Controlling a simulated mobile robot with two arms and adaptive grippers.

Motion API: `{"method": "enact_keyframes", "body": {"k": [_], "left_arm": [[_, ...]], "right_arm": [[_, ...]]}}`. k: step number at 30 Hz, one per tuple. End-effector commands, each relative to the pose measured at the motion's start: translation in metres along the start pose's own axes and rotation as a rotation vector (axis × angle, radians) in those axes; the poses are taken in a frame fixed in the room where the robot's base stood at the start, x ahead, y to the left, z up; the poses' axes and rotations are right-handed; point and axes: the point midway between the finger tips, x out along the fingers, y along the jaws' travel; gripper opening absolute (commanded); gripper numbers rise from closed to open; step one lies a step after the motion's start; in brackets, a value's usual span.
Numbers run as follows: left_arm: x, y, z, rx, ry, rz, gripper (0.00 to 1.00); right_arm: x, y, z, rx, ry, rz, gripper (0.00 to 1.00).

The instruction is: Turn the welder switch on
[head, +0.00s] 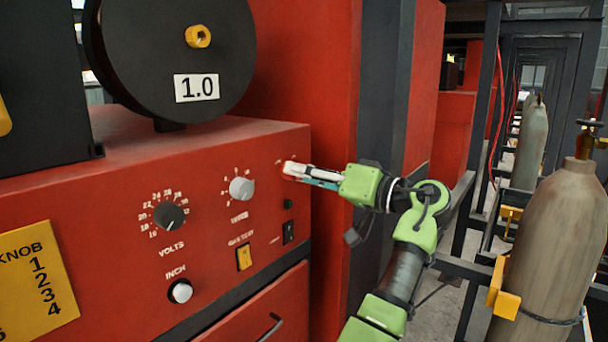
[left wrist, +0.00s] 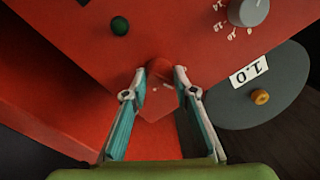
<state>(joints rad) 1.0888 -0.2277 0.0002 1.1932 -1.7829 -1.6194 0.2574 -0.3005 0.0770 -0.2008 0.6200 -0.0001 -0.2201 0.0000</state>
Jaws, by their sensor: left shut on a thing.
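The red welder panel (head: 110,205) fills the left of the head view. My left gripper (head: 292,172) reaches its upper right corner, fingertips against the panel face. In the left wrist view the same gripper (left wrist: 160,85) has its two fingers on either side of a small red knob (left wrist: 159,68), which appears to be the welder switch. It is shut on this knob. In the head view the fingers mostly hide the knob, and I cannot read its setting. My right gripper is in neither view.
The panel also carries a volts knob (head: 169,215), a grey wire-speed knob (head: 241,188), a yellow rocker (head: 244,257) and a black rocker (head: 289,232). A black spool (head: 130,50) stands on top. A gas cylinder (head: 550,240) and metal frames stand at right.

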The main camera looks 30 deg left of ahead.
Motion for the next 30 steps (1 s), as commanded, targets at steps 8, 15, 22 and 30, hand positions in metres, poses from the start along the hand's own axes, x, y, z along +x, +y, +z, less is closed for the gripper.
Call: {"method": "enact_keyframes", "body": {"k": [8,15,22,30], "left_arm": [[0.002,-0.001,0.0,0.261,0.013,-0.006,0.05],[0.002,-0.001,0.0,0.489,0.025,-0.007,0.05],[0.002,-0.002,0.0,0.707,0.037,-0.01,0.05],[0.002,-0.003,-0.001,0.939,0.05,-0.012,0.05]], "right_arm": [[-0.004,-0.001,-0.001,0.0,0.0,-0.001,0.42],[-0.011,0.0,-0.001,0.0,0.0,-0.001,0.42],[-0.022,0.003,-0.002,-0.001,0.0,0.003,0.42],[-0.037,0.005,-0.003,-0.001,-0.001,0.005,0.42]]}}
